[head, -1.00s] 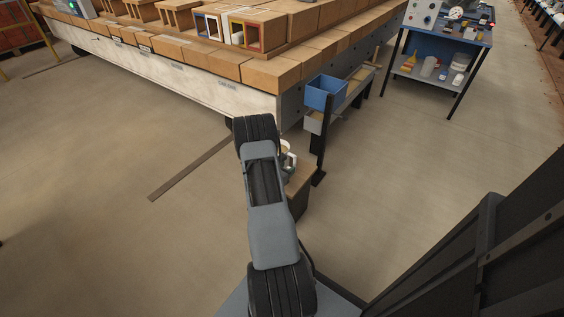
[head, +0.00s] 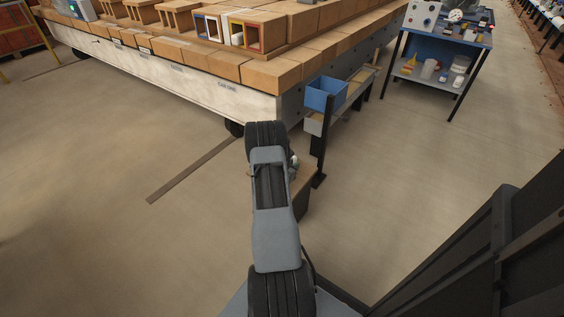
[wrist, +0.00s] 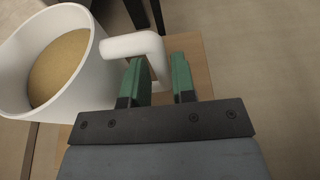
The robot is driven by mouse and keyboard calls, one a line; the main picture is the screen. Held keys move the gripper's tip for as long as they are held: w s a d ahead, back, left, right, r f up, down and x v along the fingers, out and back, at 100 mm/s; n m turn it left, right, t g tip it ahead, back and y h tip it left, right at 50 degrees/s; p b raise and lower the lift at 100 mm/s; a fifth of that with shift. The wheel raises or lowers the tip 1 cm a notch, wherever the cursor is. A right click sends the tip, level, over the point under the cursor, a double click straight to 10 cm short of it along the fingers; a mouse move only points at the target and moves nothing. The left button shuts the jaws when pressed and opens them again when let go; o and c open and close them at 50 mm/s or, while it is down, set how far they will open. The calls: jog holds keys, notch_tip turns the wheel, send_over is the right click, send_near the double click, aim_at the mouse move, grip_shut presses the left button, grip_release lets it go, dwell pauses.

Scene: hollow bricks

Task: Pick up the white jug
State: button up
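The white jug (wrist: 70,85) is at the upper left in the wrist view, open at the top with a tan, grainy-looking content inside. Its white handle (wrist: 130,45) reaches right and bends down in front of my gripper. My gripper (wrist: 158,62) is open, with its two green fingers apart and the bent part of the handle showing between their tips. I cannot tell whether either finger touches it. In the head view my arm hides the gripper and most of the jug; only a small pale part (head: 294,160) shows beside the arm.
A brown block-like stand (head: 303,190) is under the jug, next to a dark post (head: 321,150) with a blue bin (head: 326,95). The brick-laden car (head: 200,88) stands behind. A blue cart (head: 435,75) holds other containers.

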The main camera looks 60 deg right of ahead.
grip_shut()
dwell(0.7)
jog(key=shift+d+r, duration=0.1)
jog(key=shift+r, duration=0.05)
dwell(0.3)
